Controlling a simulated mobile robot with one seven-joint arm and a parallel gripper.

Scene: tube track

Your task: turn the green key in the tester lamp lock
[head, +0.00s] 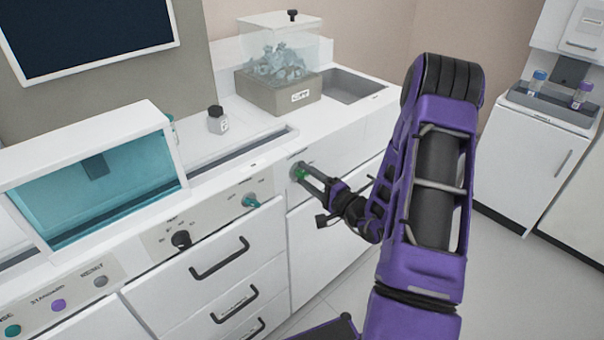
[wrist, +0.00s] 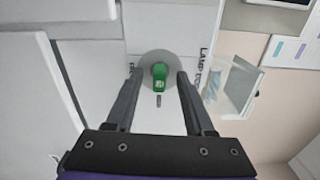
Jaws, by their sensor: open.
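The green key (wrist: 159,75) sits in a round grey lock plate (wrist: 147,62) on the white cabinet front, between my gripper's fingers in the wrist view. Lettering that reads partly as LAMP shows beside the plate. In the head view the green key (head: 300,174) shows at the tips of my gripper (head: 308,177), which reaches to the panel from the right. My gripper (wrist: 154,78) is open, with one finger on each side of the key. Gaps show between the fingers and the key. The keyway behind the key is hidden.
A teal knob (head: 251,201) and a black knob (head: 181,239) sit on the panel to the left. Drawers with dark handles (head: 220,258) lie below. A clear-lidded bin (head: 280,70) stands on the counter above the lock.

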